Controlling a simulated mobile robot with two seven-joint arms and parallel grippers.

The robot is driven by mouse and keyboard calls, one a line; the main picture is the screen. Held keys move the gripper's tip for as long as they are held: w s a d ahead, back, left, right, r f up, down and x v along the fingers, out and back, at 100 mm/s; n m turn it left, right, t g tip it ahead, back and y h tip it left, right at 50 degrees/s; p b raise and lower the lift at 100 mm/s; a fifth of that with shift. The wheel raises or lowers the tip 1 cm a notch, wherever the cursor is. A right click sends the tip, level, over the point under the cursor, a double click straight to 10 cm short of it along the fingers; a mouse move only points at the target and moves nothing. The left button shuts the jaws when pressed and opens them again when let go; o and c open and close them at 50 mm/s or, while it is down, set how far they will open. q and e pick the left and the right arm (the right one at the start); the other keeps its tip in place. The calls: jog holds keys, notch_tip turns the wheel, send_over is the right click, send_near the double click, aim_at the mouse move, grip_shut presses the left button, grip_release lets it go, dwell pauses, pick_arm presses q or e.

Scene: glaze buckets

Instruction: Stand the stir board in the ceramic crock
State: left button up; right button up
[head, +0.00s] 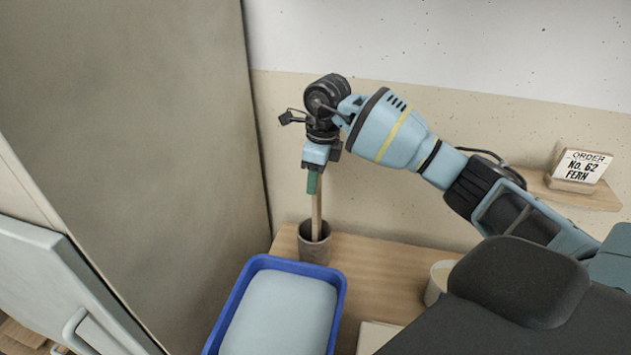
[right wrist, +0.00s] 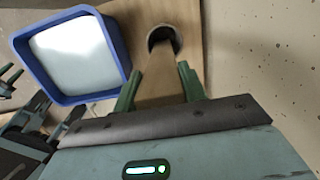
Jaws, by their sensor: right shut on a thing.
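The stir board (head: 316,212) is a long, thin wooden strip, held upright by my right gripper (head: 313,182). The gripper is shut on its upper part, and the board lies between the green fingers (right wrist: 157,85) in the right wrist view. The ceramic crock (head: 314,250) is a small grey-brown cylinder on the wooden table. Its dark round mouth (right wrist: 163,36) shows in the right wrist view. The board's lower end meets the mouth in both views and appears inside the rim; its depth is hidden. My left gripper (right wrist: 9,80) shows only partly at the wrist view's left edge.
A blue tub (head: 239,301) with pale contents stands close in front of the crock. A pale cup (head: 437,281) is to the right on the table (head: 375,265). A tall grey panel (head: 150,120) rises at left. An order card (head: 577,168) sits on a wall shelf.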

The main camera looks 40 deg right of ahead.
jog(key=shift+f, duration=0.85)
jog(key=shift+f, duration=0.15)
jog(key=o, duration=1.2)
jog(key=shift+c, duration=0.2)
notch_tip(320, 180, up, 8)
jog(key=d, duration=0.1)
jog(key=shift+s+f+b, duration=0.2)
jog(key=shift+s+b, duration=0.15)
jog(key=shift+s, duration=0.1)
jog(key=shift+f, duration=0.1)
